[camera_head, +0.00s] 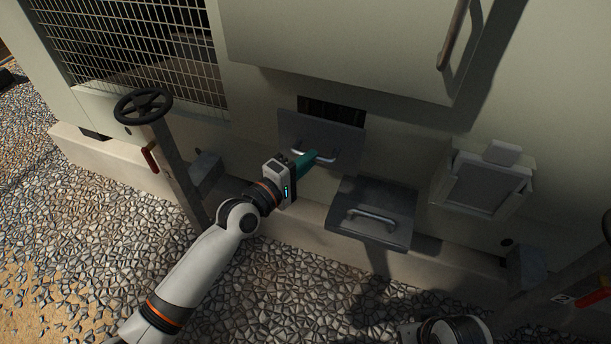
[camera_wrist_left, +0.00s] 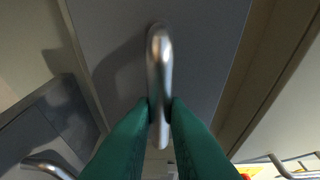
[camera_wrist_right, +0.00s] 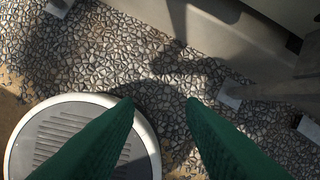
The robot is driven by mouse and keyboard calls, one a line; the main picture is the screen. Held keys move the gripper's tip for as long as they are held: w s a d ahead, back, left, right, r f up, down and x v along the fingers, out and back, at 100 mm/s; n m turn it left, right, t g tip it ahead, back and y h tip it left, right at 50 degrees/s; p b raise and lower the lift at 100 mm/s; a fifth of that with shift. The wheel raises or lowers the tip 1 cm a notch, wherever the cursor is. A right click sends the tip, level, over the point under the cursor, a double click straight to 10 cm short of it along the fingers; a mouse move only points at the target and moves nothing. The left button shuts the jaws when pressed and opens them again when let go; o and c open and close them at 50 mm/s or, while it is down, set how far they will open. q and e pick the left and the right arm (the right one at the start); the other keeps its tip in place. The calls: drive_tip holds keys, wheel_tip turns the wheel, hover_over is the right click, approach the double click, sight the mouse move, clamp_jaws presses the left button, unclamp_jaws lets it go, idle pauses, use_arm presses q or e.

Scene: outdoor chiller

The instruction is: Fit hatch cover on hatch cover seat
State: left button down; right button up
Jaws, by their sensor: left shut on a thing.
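The hatch cover (camera_head: 345,133) is a flat dark grey plate with a metal bar handle. It is upright against the pale cabinet wall, just below and partly over a dark slatted opening (camera_head: 332,108), perhaps its seat. My left gripper (camera_head: 312,158) is shut on the handle; in the left wrist view the green fingers close around the handle (camera_wrist_left: 158,60), with the cover (camera_wrist_left: 205,45) behind. The cover hides the opening's lower part, and I cannot tell whether they touch. My right gripper (camera_wrist_right: 160,105) is open and empty above the gravel.
A second grey panel with a handle (camera_head: 372,212) sits below right of the cover. A handwheel (camera_head: 143,105) on a post stands left. A grey framed box (camera_head: 484,182) is on the wall at right. A large cabinet door (camera_head: 350,45) overhangs above. Gravel lies in front.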

sight(316, 144)
use_arm(q)
drive_tip(key=shift+a, duration=0.1)
idle(0.3)
drive_tip(key=shift+t, duration=0.3)
drive_tip(key=shift+w+d+b, duration=0.3)
drive_tip(key=shift+w+b, duration=0.15)
drive_tip(key=shift+w, duration=0.45)
drive_tip(key=shift+w+d+b, duration=0.35)
drive_tip(key=shift+w+b, duration=0.05)
drive_tip(key=shift+w, duration=0.5)
drive_tip(key=shift+w+d+b, duration=0.3)
drive_tip(key=shift+w+b, duration=0.15)
drive_tip(key=shift+w, duration=0.45)
use_arm(e)
drive_tip(key=shift+s+r, duration=0.3)
drive_tip(key=shift+s, duration=0.15)
drive_tip(key=shift+w, duration=0.15)
